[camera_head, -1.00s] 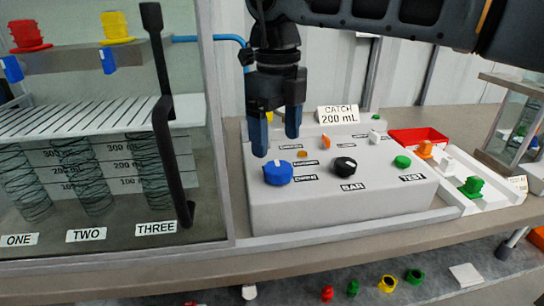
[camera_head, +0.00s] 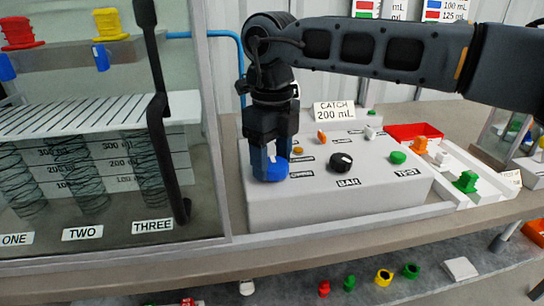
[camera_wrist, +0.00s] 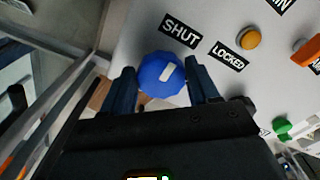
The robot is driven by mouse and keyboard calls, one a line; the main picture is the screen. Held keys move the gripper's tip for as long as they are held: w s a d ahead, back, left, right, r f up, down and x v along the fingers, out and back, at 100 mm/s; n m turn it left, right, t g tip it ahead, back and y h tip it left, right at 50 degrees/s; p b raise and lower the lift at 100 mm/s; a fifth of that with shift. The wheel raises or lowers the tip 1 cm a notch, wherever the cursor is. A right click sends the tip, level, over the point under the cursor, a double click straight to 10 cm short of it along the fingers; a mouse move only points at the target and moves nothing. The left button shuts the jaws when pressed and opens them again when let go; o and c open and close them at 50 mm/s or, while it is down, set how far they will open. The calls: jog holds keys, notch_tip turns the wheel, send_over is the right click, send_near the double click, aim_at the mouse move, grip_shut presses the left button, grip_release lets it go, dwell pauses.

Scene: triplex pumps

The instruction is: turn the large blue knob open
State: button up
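The large blue knob (camera_head: 271,169) sits at the left front of the grey control box, and it also shows in the wrist view (camera_wrist: 160,75) with a white pointer mark on top. Labels reading SHUT (camera_wrist: 180,30) and LOCKED (camera_wrist: 229,56) are beside it. My gripper (camera_head: 270,165) points down over the knob. In the wrist view its two fingers (camera_wrist: 162,84) stand apart on either side of the knob, with a small gap seeming to show beside it. Contact is hard to tell. Part of the knob is hidden behind the fingers in the head view.
The grey control box (camera_head: 330,205) carries a black knob (camera_head: 341,162), a green knob (camera_head: 397,157) and small orange ones. A glass case with a black upright handle (camera_head: 158,120) stands close on the left. A red tray (camera_head: 412,131) is at the right.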

jog(key=c, duration=0.6)
jog(key=shift+m, duration=0.3)
jog(key=m, duration=0.2)
jog(key=shift+w+r+m+p, duration=0.1)
jog(key=shift+m+p, duration=0.2)
jog(key=shift+p, duration=0.05)
jog(key=m, duration=0.5)
jog(key=shift+d+m+p, duration=0.15)
jog(key=shift+m+p, duration=0.15)
jog(key=shift+p, duration=0.1)
jog(key=m, duration=0.4)
jog(key=shift+d, duration=0.1)
jog(key=m, duration=0.5)
jog(key=shift+d+p, duration=0.1)
jog(key=shift+p, duration=0.25)
